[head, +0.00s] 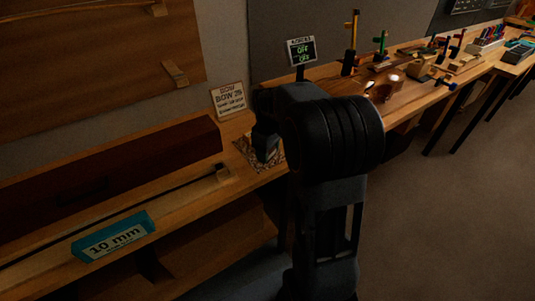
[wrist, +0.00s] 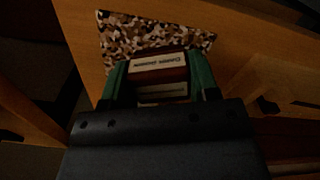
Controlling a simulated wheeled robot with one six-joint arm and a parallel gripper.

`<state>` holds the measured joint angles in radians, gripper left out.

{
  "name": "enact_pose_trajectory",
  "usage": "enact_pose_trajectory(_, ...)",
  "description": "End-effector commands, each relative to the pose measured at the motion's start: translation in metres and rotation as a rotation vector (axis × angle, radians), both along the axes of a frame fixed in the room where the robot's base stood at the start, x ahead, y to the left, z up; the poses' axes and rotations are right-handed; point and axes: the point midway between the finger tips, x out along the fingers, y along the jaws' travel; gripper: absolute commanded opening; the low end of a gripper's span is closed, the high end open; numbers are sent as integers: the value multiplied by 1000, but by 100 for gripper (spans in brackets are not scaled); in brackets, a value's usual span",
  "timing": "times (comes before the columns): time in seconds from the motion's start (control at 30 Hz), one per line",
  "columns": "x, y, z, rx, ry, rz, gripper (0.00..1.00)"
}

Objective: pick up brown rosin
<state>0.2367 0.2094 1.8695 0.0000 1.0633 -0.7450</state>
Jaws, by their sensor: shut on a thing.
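The brown rosin (wrist: 158,75) is a dark reddish-brown block with pale lettered labels, in the upper middle of the wrist view. My gripper (wrist: 158,66) has its two green fingers on either side of it and is shut on it. The patterned brown, black and cream cloth (wrist: 150,34) shows just beyond the block; I cannot tell whether the block touches it. In the head view my gripper (head: 266,146) is over the cloth (head: 243,148), partly behind my arm, and the rosin is hidden there.
A sign card (head: 229,98) stands behind the cloth. A long dark case (head: 110,175) and a teal "10 mm" box (head: 113,237) lie on the bench to the left.

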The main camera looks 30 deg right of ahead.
Motion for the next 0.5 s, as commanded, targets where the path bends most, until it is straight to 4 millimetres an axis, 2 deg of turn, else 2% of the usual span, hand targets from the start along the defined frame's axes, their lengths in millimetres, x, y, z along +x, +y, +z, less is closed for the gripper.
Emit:
enact_pose_trajectory(0.07,1,0,15,-1,-5,0,27)
enact_pose_trajectory(0.17,-10,6,31,-2,-5,1,27)
enact_pose_trajectory(0.4,-46,26,80,-1,-8,2,27)
enact_pose_trajectory(0.5,-67,38,87,-1,-5,2,27)
